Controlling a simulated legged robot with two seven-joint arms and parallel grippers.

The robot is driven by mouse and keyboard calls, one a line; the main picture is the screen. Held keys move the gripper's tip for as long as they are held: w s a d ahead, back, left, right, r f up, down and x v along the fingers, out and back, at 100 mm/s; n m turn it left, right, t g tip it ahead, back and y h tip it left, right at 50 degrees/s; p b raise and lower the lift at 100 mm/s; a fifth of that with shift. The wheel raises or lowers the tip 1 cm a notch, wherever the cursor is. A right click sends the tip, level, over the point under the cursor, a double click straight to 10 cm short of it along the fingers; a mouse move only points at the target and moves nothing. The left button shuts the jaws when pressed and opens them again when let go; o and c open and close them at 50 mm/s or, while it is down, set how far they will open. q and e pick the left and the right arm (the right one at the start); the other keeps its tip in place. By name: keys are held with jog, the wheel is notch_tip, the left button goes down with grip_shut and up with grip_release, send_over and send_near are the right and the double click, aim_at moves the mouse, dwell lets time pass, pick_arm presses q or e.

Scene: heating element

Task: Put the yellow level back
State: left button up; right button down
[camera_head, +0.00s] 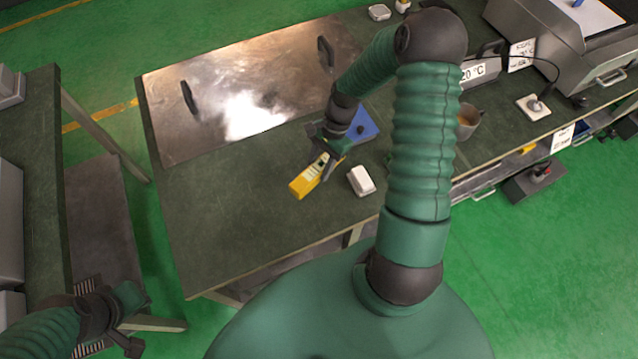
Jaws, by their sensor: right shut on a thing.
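The yellow level (304,181) is a small yellow block with a pale vial near its upper end. My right gripper (328,160) is shut on its upper end, over the dark green table. I cannot tell whether the level touches the tabletop. A blue piece (364,127) lies just behind the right gripper, partly hidden by it. My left gripper (132,343) is at the bottom left, away from the table; its fingers are too unclear to tell if they are open.
A metal plate (235,85) with two black handles covers the back of the table (230,215). A white box (361,181) sits right of the level. A cup (467,122) stands farther right, near my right arm. The table's front left is clear.

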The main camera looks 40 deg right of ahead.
aim_at(315, 188)
notch_tip(315, 188, down, 8)
jog(key=shift+w+r+b, duration=0.1)
jog(key=shift+r+b, duration=0.15)
jog(key=shift+b, duration=0.3)
jog(key=c, duration=0.9)
grip_release()
